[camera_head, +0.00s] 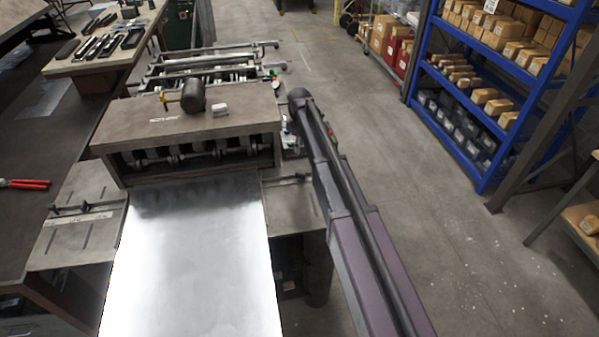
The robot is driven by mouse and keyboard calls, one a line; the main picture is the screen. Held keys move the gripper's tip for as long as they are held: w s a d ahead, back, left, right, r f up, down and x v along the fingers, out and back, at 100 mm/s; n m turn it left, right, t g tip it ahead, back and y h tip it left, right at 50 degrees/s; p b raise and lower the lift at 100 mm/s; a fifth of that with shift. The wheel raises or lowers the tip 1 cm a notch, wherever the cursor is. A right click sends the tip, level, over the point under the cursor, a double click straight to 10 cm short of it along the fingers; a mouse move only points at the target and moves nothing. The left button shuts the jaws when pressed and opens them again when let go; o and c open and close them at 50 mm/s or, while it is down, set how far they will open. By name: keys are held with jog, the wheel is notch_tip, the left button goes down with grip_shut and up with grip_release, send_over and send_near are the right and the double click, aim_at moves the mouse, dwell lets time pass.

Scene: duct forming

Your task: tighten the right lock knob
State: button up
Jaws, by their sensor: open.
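The forming machine (185,117) stands in the middle of the view, with a shiny metal sheet (195,265) lying flat at its front. At the right of the sheet is a side plate (290,207) with a dark guide bar (285,181). A small dark part at the bar's right end (301,177) looks like the right lock knob, close beside my arm; its tightness cannot be told. My arm reaches up from the lower right to a dark joint beside the machine. My gripper is not visible, and my arm covers part of the machine's right side.
A matching left side plate (80,222) carries another bar. A mallet-like tool (193,96) lies on the machine top. A bench with tools (105,45) stands at back left. Blue shelving (490,90) stands at right, with clear floor (410,190) before it.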

aim_at(299, 173)
jog(key=shift+f, duration=0.2)
notch_tip(299, 173, down, 13)
jog(key=b, duration=1.3)
jog(key=shift+f+b, duration=0.2)
jog(key=shift+b, duration=0.2)
grip_shut()
